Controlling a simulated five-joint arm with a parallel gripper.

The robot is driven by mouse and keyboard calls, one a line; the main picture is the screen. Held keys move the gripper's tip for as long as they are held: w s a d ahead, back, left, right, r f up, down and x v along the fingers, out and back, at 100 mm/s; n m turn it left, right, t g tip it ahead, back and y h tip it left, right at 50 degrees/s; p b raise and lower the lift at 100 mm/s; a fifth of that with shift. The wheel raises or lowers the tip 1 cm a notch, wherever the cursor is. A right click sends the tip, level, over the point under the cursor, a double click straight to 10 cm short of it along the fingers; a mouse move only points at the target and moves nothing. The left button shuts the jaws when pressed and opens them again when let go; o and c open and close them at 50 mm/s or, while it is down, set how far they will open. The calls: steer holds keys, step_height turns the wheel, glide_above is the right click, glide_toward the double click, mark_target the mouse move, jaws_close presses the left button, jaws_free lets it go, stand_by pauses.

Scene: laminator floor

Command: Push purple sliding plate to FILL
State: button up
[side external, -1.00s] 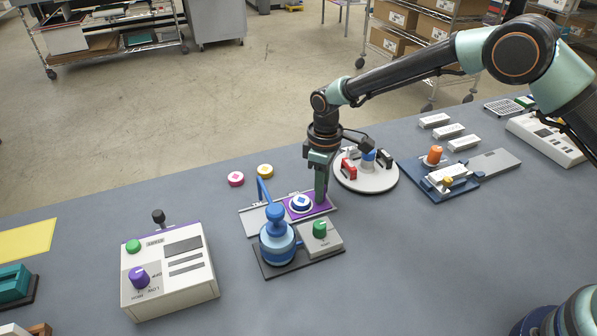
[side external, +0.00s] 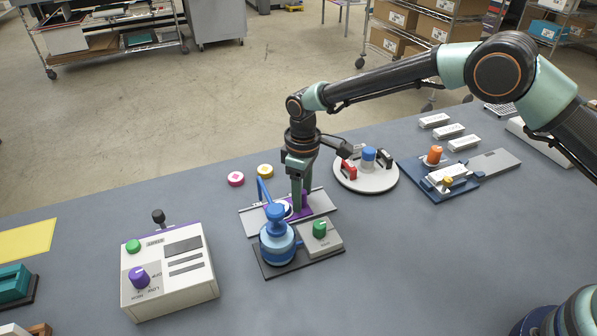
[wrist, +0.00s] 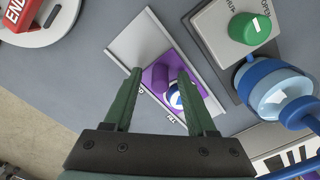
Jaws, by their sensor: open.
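The purple sliding plate (side external: 291,216) lies in a grey rail (side external: 322,203) behind the blue dispenser. In the side view it is partly hidden by my gripper and the dispenser. In the wrist view the purple plate (wrist: 158,78) carries a blue and white round piece (wrist: 176,98). A FILL label (wrist: 171,118) is printed by the rail's edge, close to that piece; another label is partly hidden by a finger. My gripper (side external: 301,211) is open and points down at the plate. In the wrist view my gripper's fingers (wrist: 160,72) appear on either side of the plate's purple part; contact is unclear.
A blue dispenser (side external: 278,247) and a green knob (side external: 320,228) stand just in front of the rail. Pink (side external: 236,179) and yellow (side external: 265,171) discs lie behind it. A white turntable (side external: 350,184) is to the right, a control box (side external: 170,275) to the left.

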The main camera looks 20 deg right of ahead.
step_height(320, 180, up, 12)
stand_by(0.6)
steer(key=shift+r, duration=0.1)
step_height(320, 180, down, 13)
steer(key=m, duration=2.1)
steer(key=shift+r+m, duration=0.2)
steer(key=shift+m, duration=0.1)
steer(key=shift+s, duration=0.1)
jaws_close()
steer(key=shift+a, duration=0.1)
stand_by(0.4)
